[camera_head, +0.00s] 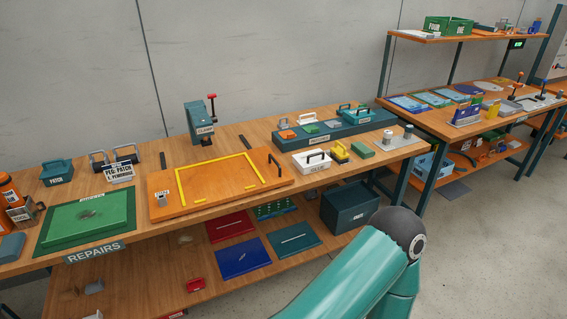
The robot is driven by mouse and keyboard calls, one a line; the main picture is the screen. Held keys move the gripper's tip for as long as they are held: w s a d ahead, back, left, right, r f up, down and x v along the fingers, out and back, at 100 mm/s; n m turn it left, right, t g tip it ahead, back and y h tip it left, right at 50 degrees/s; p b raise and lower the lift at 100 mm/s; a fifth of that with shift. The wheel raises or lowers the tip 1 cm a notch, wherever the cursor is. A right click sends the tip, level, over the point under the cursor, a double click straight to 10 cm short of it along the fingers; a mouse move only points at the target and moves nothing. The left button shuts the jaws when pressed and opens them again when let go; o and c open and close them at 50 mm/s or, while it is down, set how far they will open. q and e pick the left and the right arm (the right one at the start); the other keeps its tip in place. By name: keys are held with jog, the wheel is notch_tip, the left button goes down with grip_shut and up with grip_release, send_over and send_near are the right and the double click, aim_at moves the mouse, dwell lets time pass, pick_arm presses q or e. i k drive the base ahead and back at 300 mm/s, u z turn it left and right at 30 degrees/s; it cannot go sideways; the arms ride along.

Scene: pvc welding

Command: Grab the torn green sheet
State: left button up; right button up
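A green sheet (107,223) lies on a green mat or tray (50,243) at the left end of the near workbench. A small greyish mark, perhaps the tear, shows near its middle. A small label, too blurred to read, stands at its back edge. Neither of my grippers is in view. Part of my teal arm (350,270) crosses the bottom right, apart from the sheet, and its gripper end is not seen.
The workbench (160,237) holds an orange board with a yellow frame (215,185), a clamp (202,120) and several tools. Orange bottles (10,190) stand left of the sheet. Red (228,226) and blue (243,258) sheets lie on the lower shelf. Space above the green sheet is clear.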

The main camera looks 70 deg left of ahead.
aim_at(89, 217)
jog(key=z, duration=0.25)
jog(key=i, duration=0.2)
jog(key=u, duration=2.65)
jog(key=i, duration=0.2)
jog(key=u, duration=1.75)
jog(key=k, duration=0.4)
jog(key=u, duration=0.55)
jog(key=i, duration=1.5)
jog(key=z, duration=0.45)
